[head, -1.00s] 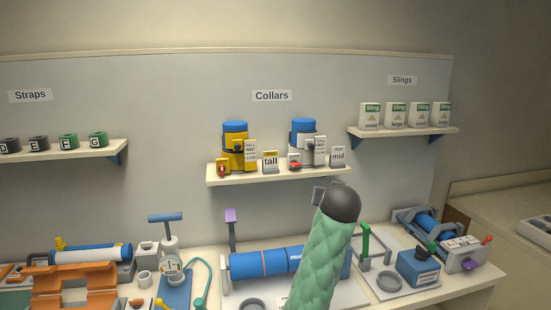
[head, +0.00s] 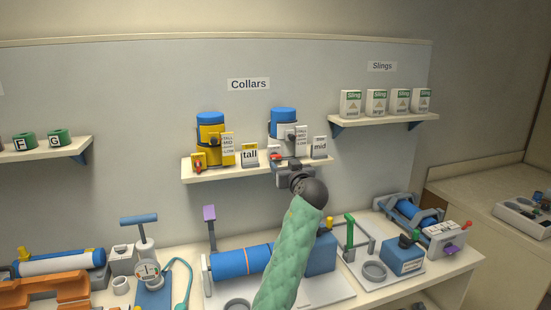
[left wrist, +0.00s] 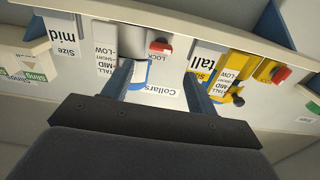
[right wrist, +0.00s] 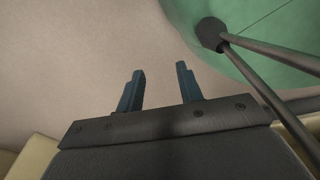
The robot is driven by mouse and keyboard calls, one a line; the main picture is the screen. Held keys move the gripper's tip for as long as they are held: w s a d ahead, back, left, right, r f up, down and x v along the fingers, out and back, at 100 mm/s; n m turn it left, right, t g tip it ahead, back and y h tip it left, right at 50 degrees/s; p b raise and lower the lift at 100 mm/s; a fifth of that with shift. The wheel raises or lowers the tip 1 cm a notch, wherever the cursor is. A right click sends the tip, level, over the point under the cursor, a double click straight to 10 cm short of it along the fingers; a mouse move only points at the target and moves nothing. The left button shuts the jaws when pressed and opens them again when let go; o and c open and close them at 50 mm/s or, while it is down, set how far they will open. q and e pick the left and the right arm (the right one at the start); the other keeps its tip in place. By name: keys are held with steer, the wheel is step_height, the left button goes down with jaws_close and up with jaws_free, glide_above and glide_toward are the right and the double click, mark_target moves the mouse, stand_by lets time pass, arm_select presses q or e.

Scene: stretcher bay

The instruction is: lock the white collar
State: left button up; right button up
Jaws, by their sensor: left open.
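The white collar (head: 287,132), on a blue-topped post, stands upright on the Collars shelf with a tall/mid/low scale on its right. In the left wrist view, which is upside down, the white collar (left wrist: 148,25) has a red lever (left wrist: 160,46) beside the word LOCK. My left gripper (left wrist: 155,88) is open and empty. Its fingers spread on either side of the lever's line, and no contact shows. In the head view, my left gripper (head: 290,174) is just below the shelf's front edge, partly hidden by its wrist. My right gripper (right wrist: 160,85) is open and empty, away from the shelf.
A yellow collar (head: 208,140) and a "tall" box (head: 250,155) stand left of the white collar; a "mid" box (head: 320,147) stands right. The shelf edge (head: 222,173) is close to my left gripper. The bench below is crowded with a blue cylinder (head: 240,261) and other gear.

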mark_target(277, 157)
arm_select(q)
steer(key=p+x, duration=0.4)
steer(key=x, duration=0.3)
steer(key=shift+w+a+f+p, duration=0.15)
steer(key=shift+w+p, duration=0.2)
steer(key=shift+w, duration=0.05)
arm_select(e)
steer(key=s+d+r, duration=0.1)
steer(key=s, duration=0.8)
steer(key=shift+d+g, duration=0.35)
steer(key=shift+g, duration=0.05)
